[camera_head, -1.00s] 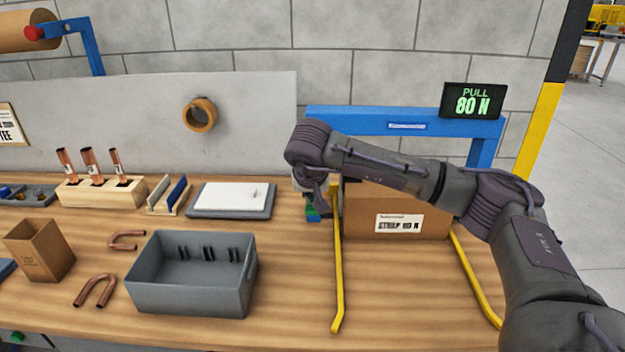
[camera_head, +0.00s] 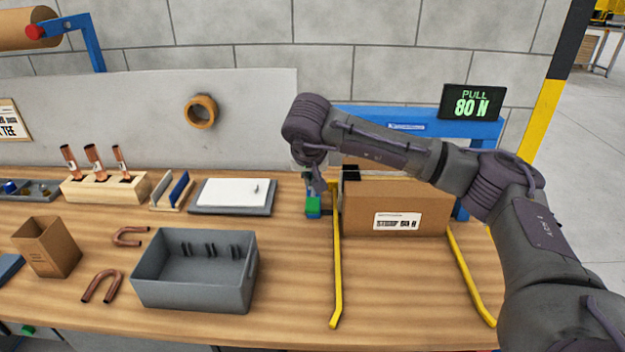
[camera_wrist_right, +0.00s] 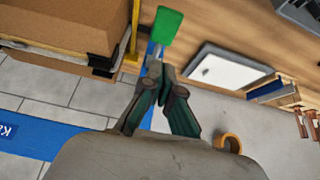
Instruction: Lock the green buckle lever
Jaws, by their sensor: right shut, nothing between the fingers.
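The green buckle lever (camera_head: 313,206) shows in the head view beside the box's left side, at the left post of the blue frame. In the right wrist view the green lever (camera_wrist_right: 166,24) is a flat green tab just beyond my fingertips. My right gripper (camera_head: 319,186) points down just above the lever, and its fingers are shut and empty. In the right wrist view the closed fingertips (camera_wrist_right: 158,72) appear close to the lever's metal stem; I cannot tell whether they touch. My left gripper is not in view.
A cardboard box (camera_head: 395,205) sits in the blue frame (camera_head: 405,127), with yellow rails (camera_head: 337,270) in front. A grey bin (camera_head: 195,285), copper bends (camera_head: 102,287) and a white-topped plate (camera_head: 232,193) lie left. A display (camera_head: 473,101) reads PULL 80 N. Bench between bin and left rail is clear.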

